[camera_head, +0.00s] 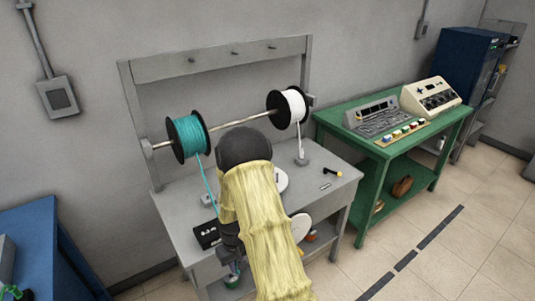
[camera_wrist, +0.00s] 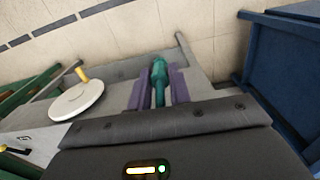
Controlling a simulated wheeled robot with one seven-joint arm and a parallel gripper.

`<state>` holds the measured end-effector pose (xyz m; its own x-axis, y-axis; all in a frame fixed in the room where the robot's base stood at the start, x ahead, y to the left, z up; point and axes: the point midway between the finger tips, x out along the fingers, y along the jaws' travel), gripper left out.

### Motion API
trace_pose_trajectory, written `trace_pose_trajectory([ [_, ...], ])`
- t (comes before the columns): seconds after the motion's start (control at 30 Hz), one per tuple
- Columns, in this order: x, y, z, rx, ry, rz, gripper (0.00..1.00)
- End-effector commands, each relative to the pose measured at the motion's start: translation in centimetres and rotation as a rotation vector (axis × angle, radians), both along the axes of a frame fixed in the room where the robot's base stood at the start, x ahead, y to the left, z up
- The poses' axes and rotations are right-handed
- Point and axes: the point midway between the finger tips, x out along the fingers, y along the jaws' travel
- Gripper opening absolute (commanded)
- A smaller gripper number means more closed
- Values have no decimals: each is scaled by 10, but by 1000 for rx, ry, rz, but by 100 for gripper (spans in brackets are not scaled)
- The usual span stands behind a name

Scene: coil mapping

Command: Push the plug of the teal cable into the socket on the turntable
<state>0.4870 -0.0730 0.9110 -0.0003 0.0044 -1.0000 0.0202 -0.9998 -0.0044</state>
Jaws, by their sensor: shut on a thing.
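My gripper (camera_wrist: 159,86) is shut on the teal plug (camera_wrist: 159,72), which lies between the two purple fingers in the wrist view. In the head view the teal cable (camera_head: 206,182) runs down from the teal spool (camera_head: 188,137) and passes behind my arm. A white disc (camera_head: 281,181) on the grey bench is partly hidden by my arm, and another white disc (camera_head: 300,228) shows by the bench's front edge. The wrist view shows one white disc (camera_wrist: 72,103) with a yellow knob, left of the plug and apart from it. I cannot make out the socket.
A white spool (camera_head: 292,107) shares the rod with the teal one. A green table (camera_head: 378,155) with instruments stands to the right, and a blue cabinet (camera_head: 35,230) to the left.

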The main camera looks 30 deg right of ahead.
Motion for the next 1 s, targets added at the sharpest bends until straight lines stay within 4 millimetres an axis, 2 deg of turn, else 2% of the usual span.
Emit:
trace_pose_trajectory([
  [0.5, 4, 69, -37, -4, 1, -17, 0],
  [0.63, 4, 74, -39, -5, -1, -22, 0],
  [1.0, 4, 73, -39, -4, -1, -23, 0],
])
